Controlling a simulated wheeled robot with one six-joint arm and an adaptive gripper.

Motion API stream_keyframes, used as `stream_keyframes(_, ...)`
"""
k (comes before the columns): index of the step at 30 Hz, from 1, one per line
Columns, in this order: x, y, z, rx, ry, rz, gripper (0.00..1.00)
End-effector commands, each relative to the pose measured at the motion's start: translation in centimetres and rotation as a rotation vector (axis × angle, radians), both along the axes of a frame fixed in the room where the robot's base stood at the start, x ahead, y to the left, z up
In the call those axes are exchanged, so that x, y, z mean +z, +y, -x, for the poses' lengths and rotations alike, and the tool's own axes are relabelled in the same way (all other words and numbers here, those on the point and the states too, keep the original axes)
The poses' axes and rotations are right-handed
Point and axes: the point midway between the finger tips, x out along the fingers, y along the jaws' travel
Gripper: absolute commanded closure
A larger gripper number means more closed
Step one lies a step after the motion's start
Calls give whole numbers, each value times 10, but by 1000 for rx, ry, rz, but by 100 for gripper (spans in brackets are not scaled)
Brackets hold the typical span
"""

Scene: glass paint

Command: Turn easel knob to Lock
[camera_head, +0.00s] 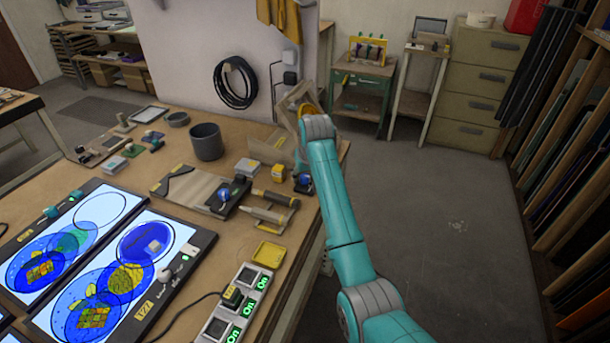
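A wooden frame (284,124), which looks like the easel, stands at the far right corner of the workbench, partly hidden by my teal arm. A small dark piece with a blue top (302,180) sits at the bench's right edge beside my arm; I cannot tell if it is the easel knob. No Lock marking is readable. My arm reaches up from the lower right, and its grey wrist is at the wooden frame. A small yellow patch shows there. I cannot make out my gripper's fingers or whether they touch anything.
The workbench (232,138) holds a dark cup (206,141), a black box with a blue knob (223,197), a yellow tray (269,254), lit glass panels (122,277) and a switch strip (217,327). Open floor (450,230) lies right of the bench. A rack stands far right.

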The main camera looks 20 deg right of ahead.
Motion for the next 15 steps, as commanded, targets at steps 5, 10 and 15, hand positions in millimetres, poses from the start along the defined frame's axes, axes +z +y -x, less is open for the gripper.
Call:
stream_keyframes(5,0,0,0,0,0,0,100)
stream_keyframes(10,0,0,0,11,0,0,100)
stream_keyframes(15,0,-2,0,117,1,0,100)
